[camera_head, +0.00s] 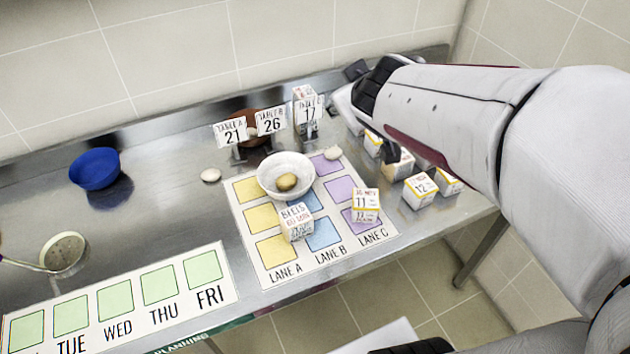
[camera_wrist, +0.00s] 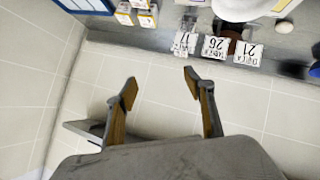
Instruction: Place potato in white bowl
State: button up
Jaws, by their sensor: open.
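A brown potato (camera_head: 287,182) lies inside the white bowl (camera_head: 269,185), which stands on the lane mat near the middle of the table. The bowl also shows in part at the top edge of the wrist view (camera_wrist: 240,10). My gripper (camera_wrist: 158,82) is open and empty in the wrist view, with bare wall tiles between its fingers. It is apart from the bowl, to its right and rear in the head view, where my arm hides part of the gripper and the tips are not clear.
A blue bowl (camera_head: 95,169) stands at the left, with a strainer (camera_head: 64,252) in front. Number signs (camera_head: 233,131) stand behind the white bowl. Several boxes (camera_head: 419,190) stand at the right under my arm. A weekday mat (camera_head: 120,300) lies at front left. A pale round object (camera_head: 211,175) lies left of the lane mat.

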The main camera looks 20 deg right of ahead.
jog(key=s+a+f+m+g+y, duration=0.1)
jog(key=s+a+f+g+y, duration=0.1)
jog(key=s+a, duration=0.5)
jog(key=s+a+f+g+y, duration=0.2)
jog(key=s+a, duration=0.5)
jog(key=s, duration=0.7)
jog(key=shift+s+a+f+m+g, duration=0.15)
jog(key=shift+s+f+m+g, duration=0.1)
jog(key=shift+f+m+g, duration=0.2)
